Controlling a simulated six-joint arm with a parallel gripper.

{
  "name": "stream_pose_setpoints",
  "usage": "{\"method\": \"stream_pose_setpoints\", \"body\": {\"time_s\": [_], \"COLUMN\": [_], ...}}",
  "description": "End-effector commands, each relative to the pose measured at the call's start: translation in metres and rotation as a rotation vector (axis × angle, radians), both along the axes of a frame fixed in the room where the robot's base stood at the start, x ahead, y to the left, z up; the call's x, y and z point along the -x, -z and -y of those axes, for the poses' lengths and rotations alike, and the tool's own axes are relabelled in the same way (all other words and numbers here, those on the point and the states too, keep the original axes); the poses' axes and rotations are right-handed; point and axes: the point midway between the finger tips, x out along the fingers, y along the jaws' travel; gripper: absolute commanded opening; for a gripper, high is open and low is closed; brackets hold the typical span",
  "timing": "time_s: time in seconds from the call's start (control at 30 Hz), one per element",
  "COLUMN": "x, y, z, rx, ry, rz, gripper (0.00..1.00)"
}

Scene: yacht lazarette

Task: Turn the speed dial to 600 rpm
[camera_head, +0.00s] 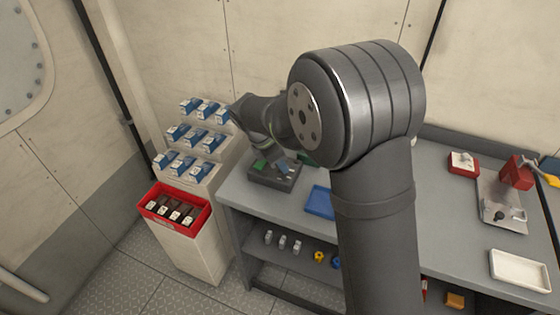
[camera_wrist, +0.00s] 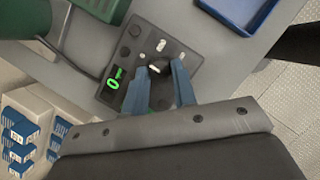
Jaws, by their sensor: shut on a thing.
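The dark control box (camera_head: 262,183) stands on the bench's left end, partly hidden by my arm. In the wrist view its panel (camera_wrist: 190,52) carries a black speed dial (camera_wrist: 158,70) with a pale pointer mark, small knobs or switches and dark round buttons. A green lit display (camera_wrist: 115,78) on it reads 0, with small lettering beside it that looks like rpm. My gripper (camera_wrist: 160,78) has its two blue fingers on either side of the dial, shut on it. In the head view my gripper (camera_head: 284,168) is small above the box.
A blue tray (camera_head: 319,202) lies right of the box. A green object (camera_wrist: 102,8) stands close behind the panel in the wrist view. Stepped shelves with blue-and-white boxes (camera_head: 195,139) and a red bin (camera_head: 160,188) stand left. A red vise (camera_head: 515,172) and white tray (camera_head: 519,270) are right.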

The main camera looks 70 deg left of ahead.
Motion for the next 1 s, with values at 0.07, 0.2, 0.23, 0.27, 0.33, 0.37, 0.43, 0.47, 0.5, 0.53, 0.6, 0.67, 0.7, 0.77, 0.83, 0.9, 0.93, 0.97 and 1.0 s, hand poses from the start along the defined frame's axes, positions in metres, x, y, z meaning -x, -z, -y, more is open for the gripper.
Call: {"method": "stream_pose_setpoints", "body": {"time_s": [0.07, 0.2, 0.23, 0.27, 0.33, 0.37, 0.43, 0.47, 0.5, 0.53, 0.6, 0.67, 0.7, 0.77, 0.83, 0.9, 0.93, 0.97, 1.0], "x": [0.0001, 0.0002, 0.0001, 0.0002, 0.0002, 0.0002, 0.0001, -0.0001, -0.0003, -0.0004, -0.0004, -0.0008, -0.0009, -0.0009, -0.0013, -0.0014, -0.0017, -0.0019, -0.0022], "y": [-0.0003, -0.0005, -0.0006, -0.0007, -0.0007, -0.0006, -0.0004, -0.0004, -0.0003, -0.0005, -0.0006, -0.0004, -0.0005, -0.0007, -0.0006, -0.0006, -0.0007, -0.0008, -0.0009], "z": [-0.0002, -0.0008, -0.0011, -0.0013, -0.0015, -0.0018, -0.0024, -0.0028, -0.0028, -0.0032, -0.0038, -0.0043, -0.0048, -0.0051, -0.0056, -0.0062, -0.0065, -0.0066, -0.0066], "rx": [0.000, 0.000, -0.001, -0.002, -0.001, -0.001, 0.000, -0.001, 0.000, -0.001, 0.000, 0.000, -0.002, -0.001, -0.001, 0.000, -0.002, -0.002, -0.001], "ry": [0.006, 0.037, 0.049, 0.062, 0.099, 0.118, 0.168, 0.191, 0.225, 0.252, 0.317, 0.373, 0.412, 0.469, 0.535, 0.602, 0.629, 0.655, 0.691], "rz": [0.000, 0.000, 0.000, 0.000, -0.001, -0.001, -0.001, -0.001, 0.000, 0.000, -0.001, 0.000, 0.000, -0.001, 0.000, -0.001, -0.001, -0.001, -0.001], "gripper": [0.02, 0.02, 0.02, 0.02, 0.02, 0.02, 0.02, 0.02, 0.02, 0.02, 0.02, 0.02, 0.02, 0.02, 0.02, 0.02, 0.02, 0.02, 0.02]}}
